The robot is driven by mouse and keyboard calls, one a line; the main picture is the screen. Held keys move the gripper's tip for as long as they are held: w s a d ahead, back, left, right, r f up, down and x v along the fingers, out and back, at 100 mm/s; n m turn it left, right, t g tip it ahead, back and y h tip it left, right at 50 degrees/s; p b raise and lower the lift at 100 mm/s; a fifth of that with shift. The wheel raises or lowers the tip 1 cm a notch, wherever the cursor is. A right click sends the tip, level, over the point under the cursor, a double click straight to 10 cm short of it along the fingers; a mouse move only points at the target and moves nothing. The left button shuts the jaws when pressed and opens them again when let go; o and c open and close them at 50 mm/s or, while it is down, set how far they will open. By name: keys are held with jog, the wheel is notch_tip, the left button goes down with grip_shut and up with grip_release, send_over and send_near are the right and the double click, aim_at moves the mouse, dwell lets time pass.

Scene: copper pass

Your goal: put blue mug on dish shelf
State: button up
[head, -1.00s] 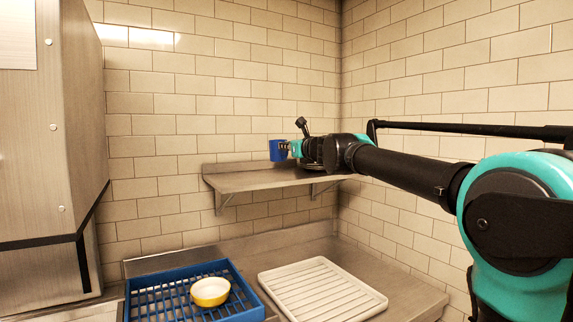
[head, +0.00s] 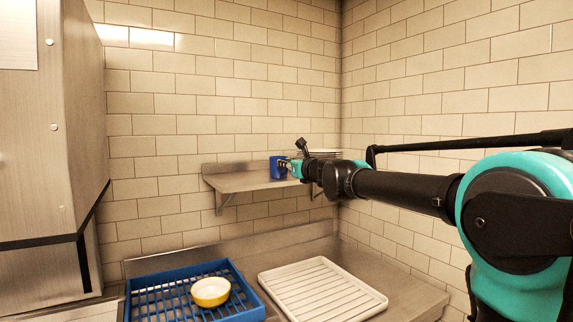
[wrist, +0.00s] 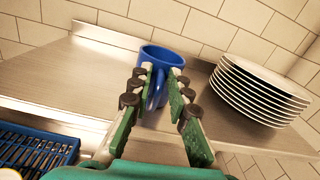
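The blue mug (head: 277,168) stands upright at the dish shelf (head: 235,184), near the shelf's front part as far as the head view shows. In the wrist view the mug (wrist: 172,56) is straight ahead, with its handle facing me. My gripper (wrist: 160,74) has one finger on each side of the handle. I cannot tell whether the fingers press on the handle or stand a little apart from it. The gripper also shows in the head view (head: 288,167), just right of the mug. The mug's far side is hidden.
A stack of white plates (wrist: 258,92) stands on the shelf right of the mug. The shelf left of the mug is bare. Below are a blue rack (head: 254,304) with a yellow bowl (head: 210,291) and a white ribbed tray (head: 320,289). Tiled walls close the corner.

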jog(key=shift+o, duration=0.8)
jog(key=shift+r, duration=0.1)
jog(key=v, duration=1.2)
